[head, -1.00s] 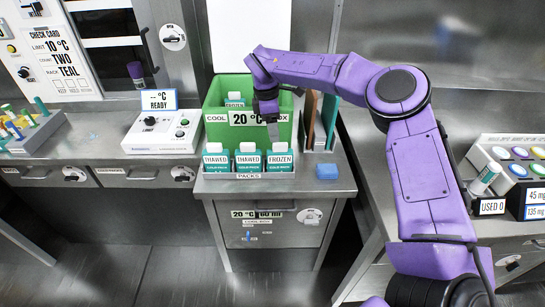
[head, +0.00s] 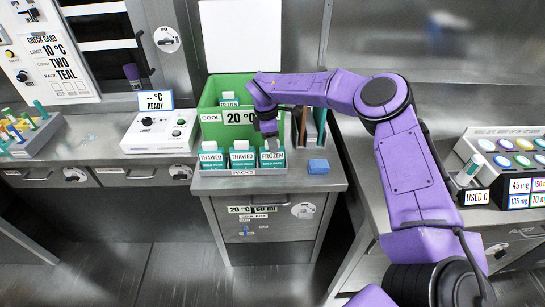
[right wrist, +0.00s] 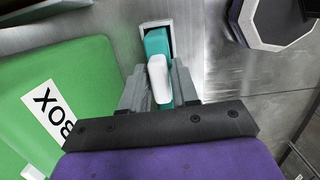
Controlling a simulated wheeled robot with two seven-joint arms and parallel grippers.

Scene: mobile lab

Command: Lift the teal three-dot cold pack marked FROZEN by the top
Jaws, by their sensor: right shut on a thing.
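The teal cold pack marked FROZEN (head: 272,160) stands upright at the right end of the front row. Its dots are too small to make out. My right gripper (head: 271,146) is shut on its top from above. In the right wrist view, the fingers (right wrist: 160,92) sit on either side of the white cap (right wrist: 160,78), with the teal body (right wrist: 156,45) beyond. The pack still appears seated in the PACKS holder (head: 243,172). My left gripper is not in view.
Two THAWED packs, one left (head: 211,161) and one middle (head: 242,160), stand beside it. The green cool box (head: 211,131) is close behind, with another pack (head: 229,98) inside. A blue block (head: 318,166) lies to the right. Upright panels (head: 320,125) stand behind it.

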